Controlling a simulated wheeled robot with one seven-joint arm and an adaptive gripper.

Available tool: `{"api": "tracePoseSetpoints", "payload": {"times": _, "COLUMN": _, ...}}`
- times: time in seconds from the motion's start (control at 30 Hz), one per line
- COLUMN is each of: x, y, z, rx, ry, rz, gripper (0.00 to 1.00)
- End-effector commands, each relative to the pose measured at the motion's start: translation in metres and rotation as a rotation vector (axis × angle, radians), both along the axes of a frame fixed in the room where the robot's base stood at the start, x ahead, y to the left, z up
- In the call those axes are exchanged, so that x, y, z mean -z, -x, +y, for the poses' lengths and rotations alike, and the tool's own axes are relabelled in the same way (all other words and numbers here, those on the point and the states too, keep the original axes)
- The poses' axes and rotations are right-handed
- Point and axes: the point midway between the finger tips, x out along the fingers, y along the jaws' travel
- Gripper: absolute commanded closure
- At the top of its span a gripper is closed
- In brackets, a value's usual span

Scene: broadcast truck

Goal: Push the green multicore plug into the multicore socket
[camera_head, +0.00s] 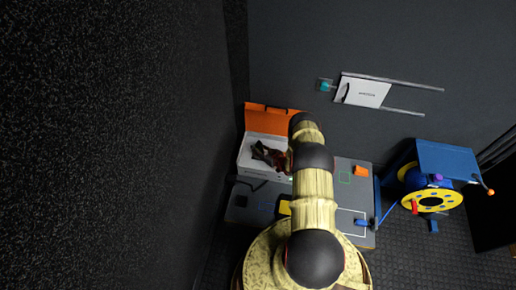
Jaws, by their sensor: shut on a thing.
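My gripper (268,154) is small and dark, in front of the white inside of an open case (249,162) with an orange lid. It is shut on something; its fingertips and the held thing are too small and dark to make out. I cannot see the green multicore plug clearly. A green-outlined square (344,177) on the grey bench is empty. A tiny green spot (291,179) shows at the case's front right, partly beside my arm. I cannot make out the multicore socket, or whether the held thing touches it.
An orange block (361,171) and a blue piece (360,222) lie on the grey bench (345,198). A yellow piece (285,208) is partly behind my arm. A blue stand with a yellow reel (447,200) is at right. A white panel (366,92) with rails is on the back wall.

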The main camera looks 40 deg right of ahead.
Motion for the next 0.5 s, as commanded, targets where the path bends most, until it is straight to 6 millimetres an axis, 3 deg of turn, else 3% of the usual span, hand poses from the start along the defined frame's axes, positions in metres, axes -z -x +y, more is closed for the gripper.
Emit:
{"api": "tracePoseSetpoints", "payload": {"times": 0.07, "x": 0.0013, "y": -0.0008, "z": -0.0007, "rx": 0.001, "ry": 0.001, "rz": -0.001, "gripper": 1.00}}
{"api": "tracePoseSetpoints", "payload": {"times": 0.1, "x": 0.0013, "y": -0.0009, "z": -0.0008, "rx": 0.001, "ry": 0.001, "rz": -0.002, "gripper": 0.72}}
{"api": "tracePoseSetpoints", "payload": {"times": 0.5, "x": 0.0015, "y": -0.0003, "z": -0.0003, "rx": 0.000, "ry": 0.001, "rz": -0.001, "gripper": 0.51}}
